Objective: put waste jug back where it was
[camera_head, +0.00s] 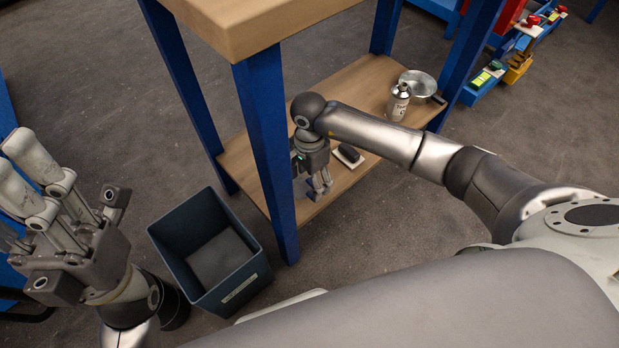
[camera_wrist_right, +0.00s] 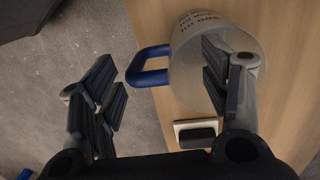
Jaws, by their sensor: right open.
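The waste jug (camera_wrist_right: 196,60) shows in the right wrist view as a pale translucent cup with dark print and a blue handle (camera_wrist_right: 150,66). It is on the wooden shelf. My right gripper (camera_wrist_right: 165,88) is open, with the handle seen between its fingers and one finger overlapping the jug body. I cannot tell whether they touch. In the head view my right gripper (camera_head: 320,188) reaches down at the lower shelf (camera_head: 348,88), and the jug is not clearly visible there. My left gripper (camera_head: 65,175) is raised at the left, open and empty.
A black item on a pale base (camera_head: 348,156) lies beside my right gripper. A spray can (camera_head: 398,102) and a metal pan (camera_head: 420,84) stand farther back on the shelf. A blue table leg (camera_head: 266,140) is close to my gripper. A dark bin (camera_head: 212,255) stands on the floor.

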